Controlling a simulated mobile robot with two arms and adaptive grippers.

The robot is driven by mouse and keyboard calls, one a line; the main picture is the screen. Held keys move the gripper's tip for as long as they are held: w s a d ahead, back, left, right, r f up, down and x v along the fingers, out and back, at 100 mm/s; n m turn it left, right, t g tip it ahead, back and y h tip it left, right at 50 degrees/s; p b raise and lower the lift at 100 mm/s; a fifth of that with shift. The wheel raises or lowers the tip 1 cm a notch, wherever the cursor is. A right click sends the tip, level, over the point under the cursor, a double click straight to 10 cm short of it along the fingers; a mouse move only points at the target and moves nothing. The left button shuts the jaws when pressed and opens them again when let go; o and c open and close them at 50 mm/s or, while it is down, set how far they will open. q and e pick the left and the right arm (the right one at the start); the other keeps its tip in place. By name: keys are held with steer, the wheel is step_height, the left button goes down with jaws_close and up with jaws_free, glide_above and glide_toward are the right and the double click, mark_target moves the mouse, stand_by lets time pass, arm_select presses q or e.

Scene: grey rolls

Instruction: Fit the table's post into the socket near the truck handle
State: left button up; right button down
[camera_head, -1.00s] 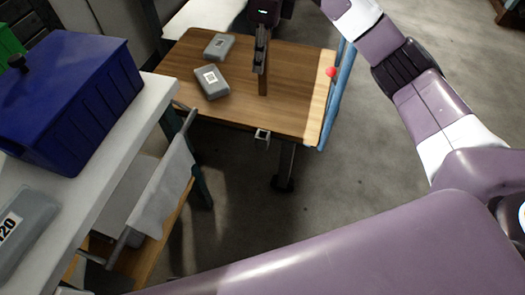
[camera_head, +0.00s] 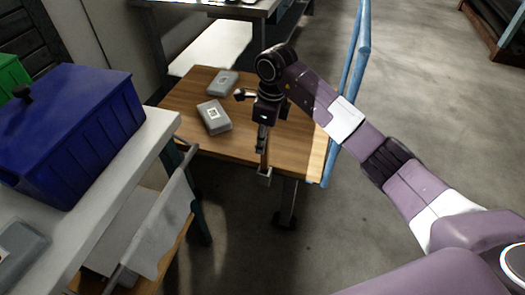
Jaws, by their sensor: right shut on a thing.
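The truck has a wooden deck (camera_head: 302,150), with a blue handle (camera_head: 352,75) standing at its right end. A small grey metal socket (camera_head: 264,177) sits on the deck's near edge, towards the handle side. My right gripper (camera_head: 262,143) is shut on a slim brown post (camera_head: 264,158) and points down above the near edge. The post looks about upright, with its lower end at the socket. I cannot tell whether it is inside or just in front of or behind it. The gripper hides the post's upper part. My left gripper is not in view.
Two grey cases (camera_head: 214,117) lie on the deck's left part. A white bench (camera_head: 150,140) with a blue bin (camera_head: 70,130) stands at the left. A white-topped table (camera_head: 215,45) is behind the truck. The floor (camera_head: 440,110) at the right is clear.

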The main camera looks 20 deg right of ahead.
mark_target(264, 159)
step_height(264, 159, down, 3)
steer(key=shift+r, duration=0.1)
steer(key=shift+f, duration=0.45)
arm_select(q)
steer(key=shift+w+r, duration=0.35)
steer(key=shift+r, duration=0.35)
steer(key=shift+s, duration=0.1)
arm_select(e)
steer(key=shift+f, duration=0.1)
arm_select(q)
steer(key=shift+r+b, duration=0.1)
steer(key=shift+b, duration=0.2)
